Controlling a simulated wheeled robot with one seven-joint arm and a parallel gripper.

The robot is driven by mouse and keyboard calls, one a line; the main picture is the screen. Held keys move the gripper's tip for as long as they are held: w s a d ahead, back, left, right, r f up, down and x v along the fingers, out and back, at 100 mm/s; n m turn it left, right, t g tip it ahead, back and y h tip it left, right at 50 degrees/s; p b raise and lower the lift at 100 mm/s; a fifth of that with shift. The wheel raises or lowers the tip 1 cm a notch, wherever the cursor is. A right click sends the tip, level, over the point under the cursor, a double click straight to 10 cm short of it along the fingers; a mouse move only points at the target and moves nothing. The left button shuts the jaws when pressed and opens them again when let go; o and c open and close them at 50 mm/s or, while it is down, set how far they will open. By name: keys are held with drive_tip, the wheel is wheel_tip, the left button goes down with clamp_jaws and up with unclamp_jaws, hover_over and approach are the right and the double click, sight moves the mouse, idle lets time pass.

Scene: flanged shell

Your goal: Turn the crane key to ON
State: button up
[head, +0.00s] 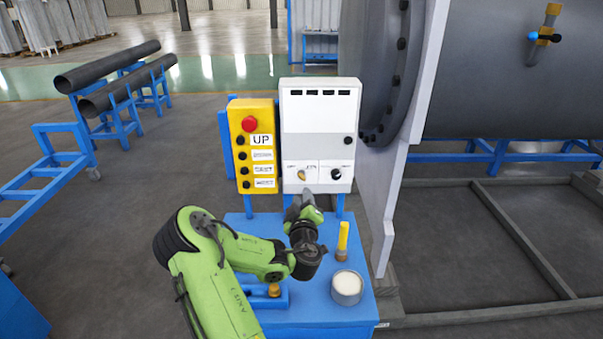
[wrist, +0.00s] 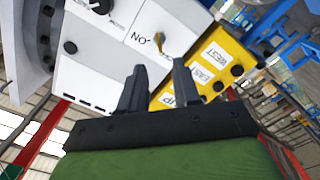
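The crane key (head: 301,174) is a small yellow key in the lower left of the white control box (head: 318,122), with small labels on both sides of it. In the wrist view the key (wrist: 160,43) appears beyond my fingertips, beside an upside-down ON label (wrist: 141,38). Its exact angle is hard to tell. My gripper (head: 305,194) is just below and in front of the box's lower edge. In the wrist view my gripper (wrist: 158,68) has its two dark fingers apart with nothing between them, and a gap shows between them and the key.
A black knob (head: 336,174) sits right of the key. A yellow pendant (head: 252,145) with a red button hangs left of the box. A yellow-handled tool (head: 342,240) and a white-topped can (head: 346,287) stand on the blue table (head: 330,314). The large grey flanged shell (head: 480,75) is at right.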

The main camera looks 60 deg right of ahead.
sight(302, 179)
drive_tip(key=p+x, duration=0.3)
drive_tip(key=x, duration=0.6)
drive_tip(key=shift+w+d+p, duration=0.1)
drive_tip(key=shift+d+p, duration=0.15)
drive_tip(key=shift+p, duration=0.05)
clamp_jaws()
